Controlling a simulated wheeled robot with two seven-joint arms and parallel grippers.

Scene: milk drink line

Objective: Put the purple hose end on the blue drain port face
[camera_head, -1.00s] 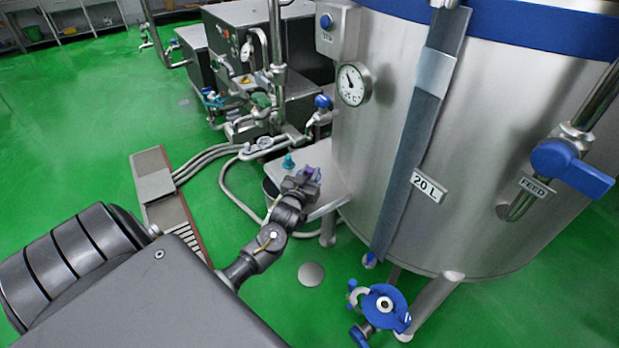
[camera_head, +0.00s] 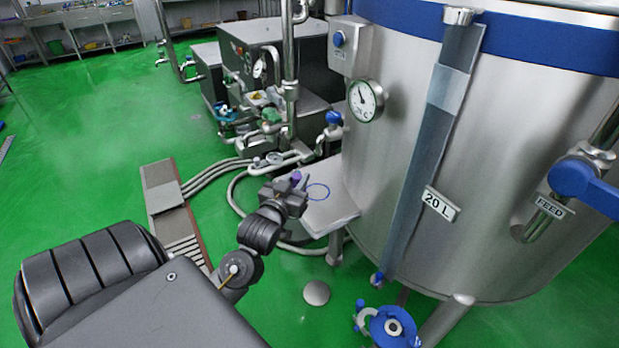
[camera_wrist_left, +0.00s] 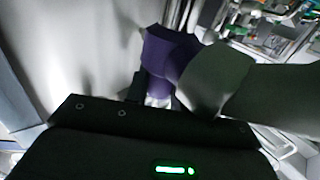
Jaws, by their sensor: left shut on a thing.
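The purple hose end (camera_head: 296,177) is held in my left gripper (camera_head: 292,187), above the edge of the small steel shelf beside the tank. In the left wrist view the purple hose end (camera_wrist_left: 168,54) stands up out of the shut jaws. My right gripper is not in view.
The steel tank (camera_head: 400,170) fills the right side, with a dial gauge (camera_head: 365,99) and a blue feed valve (camera_head: 575,180). Pipework and grey hoses (camera_head: 215,167) lie behind my arm. Green floor is open at left.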

